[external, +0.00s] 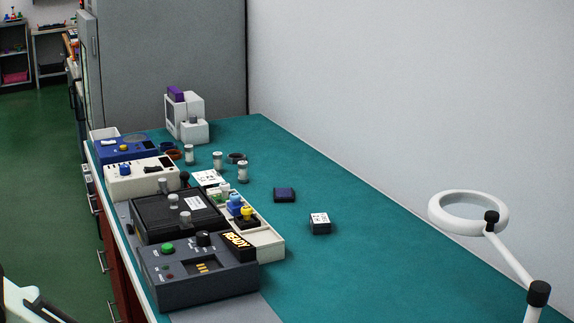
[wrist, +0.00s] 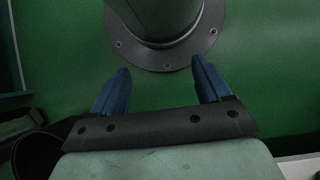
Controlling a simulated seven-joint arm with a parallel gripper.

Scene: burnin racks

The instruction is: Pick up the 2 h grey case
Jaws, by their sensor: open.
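My gripper (wrist: 160,68) shows in the wrist view with its two blue fingers wide apart and nothing between them. It points at the green floor and a round grey base plate, away from the bench. A small dark grey case with a white printed label on top (external: 320,224) sits on the teal bench mat in the external view. A dark blue-black case (external: 284,195) lies just behind it. The label print is too small to read, so I cannot tell which case is marked 2 h. Neither case shows in the wrist view.
A dark grey device with a lit READY display (external: 238,246) stands at the bench front. A cream tray (external: 268,243) with coloured parts is beside it. Several small cylinders, including one (external: 243,171), stand farther back. A white ring lamp (external: 468,196) is at right. The mat's right side is clear.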

